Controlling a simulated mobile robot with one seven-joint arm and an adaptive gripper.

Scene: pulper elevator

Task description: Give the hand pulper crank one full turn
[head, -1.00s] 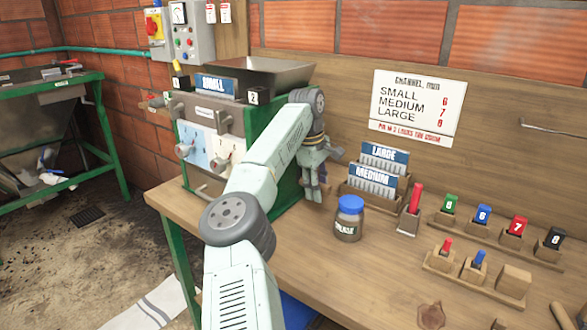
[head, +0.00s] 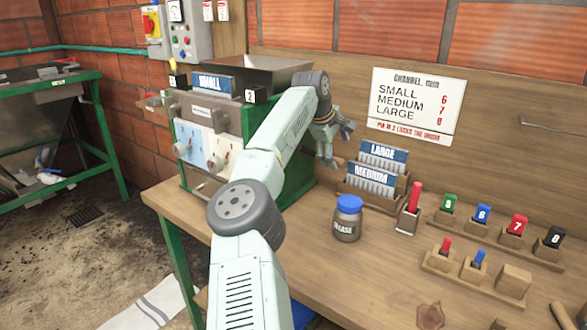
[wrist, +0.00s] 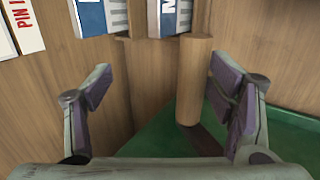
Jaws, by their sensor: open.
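The hand pulper (head: 222,122) stands on the wooden bench, a green-framed machine with a grey hopper. My arm crosses in front of it, and my gripper (head: 338,146) is at its right side. In the wrist view my gripper (wrist: 165,95) is open, its purple-padded fingers spread wide. A round wooden handle (wrist: 193,85), apparently the crank's, shows between the fingers, closer to the right one, with a gap to the left one. A dark bar shows at its lower end over a green surface. The rest of the crank is hidden in the head view.
Blue-labelled LARGE (head: 383,153) and MEDIUM (head: 370,178) plates stand in a wooden rack close to my gripper. A blue-lidded jar (head: 347,220) and a red-handled tool (head: 414,197) stand in front. Coloured numbered blocks (head: 482,215) sit at right.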

